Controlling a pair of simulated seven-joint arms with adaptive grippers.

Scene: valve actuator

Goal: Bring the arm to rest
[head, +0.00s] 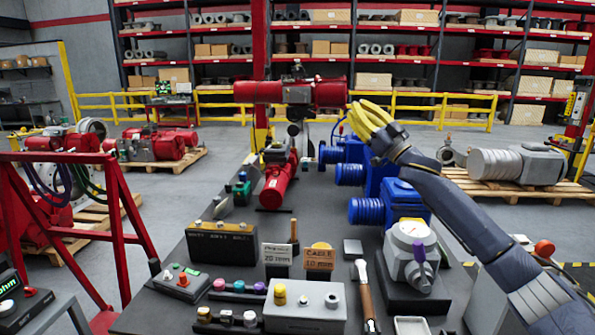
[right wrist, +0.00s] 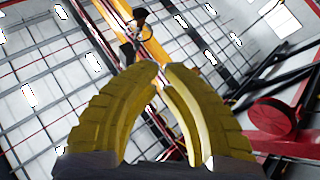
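My right arm (head: 450,210), dark blue-grey, reaches in from the lower right of the head view, raised above the right side of the bench. Its right gripper (head: 367,116) has yellow fingers pointing up and left, in front of the shelves and beside the red actuator's right end. In the right wrist view the yellow fingers (right wrist: 162,68) curve together with their tips almost meeting. Nothing shows between them, so the gripper looks shut and empty. My left arm and gripper are not in view.
The dark bench (head: 230,275) holds a red actuator (head: 290,92) on a valve, blue actuators (head: 400,200), a grey gauge unit (head: 412,255), a grey button box (head: 305,307) and a wooden-handled tool (head: 363,292). A red frame (head: 130,215) stands at left.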

